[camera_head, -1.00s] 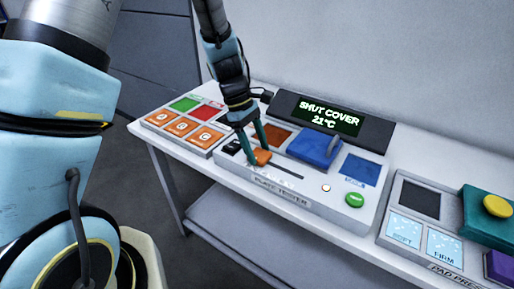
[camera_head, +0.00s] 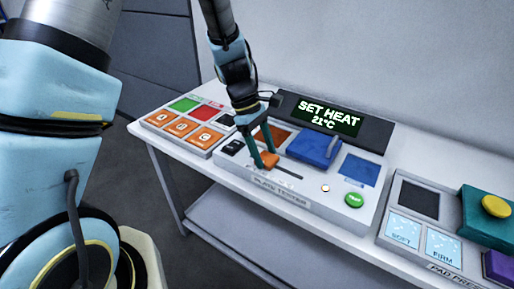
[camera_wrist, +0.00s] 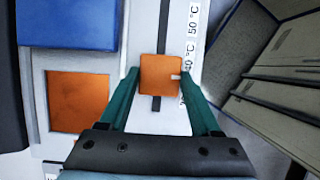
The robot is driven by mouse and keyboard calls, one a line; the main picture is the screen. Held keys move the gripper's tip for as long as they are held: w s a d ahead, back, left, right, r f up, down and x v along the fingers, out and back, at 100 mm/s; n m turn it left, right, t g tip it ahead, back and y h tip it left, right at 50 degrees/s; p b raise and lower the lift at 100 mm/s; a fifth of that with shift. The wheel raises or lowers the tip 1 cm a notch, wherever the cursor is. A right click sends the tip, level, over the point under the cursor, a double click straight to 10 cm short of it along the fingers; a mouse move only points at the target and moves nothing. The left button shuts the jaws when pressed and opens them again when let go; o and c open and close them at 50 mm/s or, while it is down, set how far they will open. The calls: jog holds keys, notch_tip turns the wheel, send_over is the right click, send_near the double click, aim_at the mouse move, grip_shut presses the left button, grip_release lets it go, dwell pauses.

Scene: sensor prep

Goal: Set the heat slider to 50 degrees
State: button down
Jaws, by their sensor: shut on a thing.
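The heat slider's orange knob (camera_head: 269,161) sits in its dark slot on the front of the plate tester (camera_head: 335,205). My gripper (camera_head: 266,156) reaches down from above and is shut on the knob, one green finger on each side. In the wrist view the knob (camera_wrist: 160,70) has a white mark on its right edge, beside the 40 °C label of the scale (camera_wrist: 190,60). The 50 °C label lies further up the slot in that view. Lower labels are partly hidden by my right finger. The display (camera_head: 320,115) reads "SET HEAT 21°C".
A blue cover (camera_head: 315,149) lies behind the slot, with an orange square to its left. A green button (camera_head: 354,200) and a small lit lamp (camera_head: 326,188) are to the right. Orange buttons (camera_head: 180,127) stand at left, a pad press (camera_head: 420,240) at right. The slot ahead is clear.

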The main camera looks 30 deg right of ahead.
aim_at(296, 176)
jog(key=s+d, duration=0.1)
jog(key=s, duration=0.1)
jog(key=s+d, duration=0.1)
jog(key=s, duration=0.1)
jog(key=s+d, duration=0.2)
jog(key=s, duration=0.1)
jog(key=shift+p, duration=0.4)
jog(key=shift+s, duration=0.1)
jog(key=shift+c, duration=0.4)
grip_release()
jog(key=shift+r, duration=0.1)
jog(key=b+v, duration=0.1)
jog(key=v, duration=0.9)
jog(key=shift+w+r, duration=0.25)
jog(key=shift+a, duration=0.1)
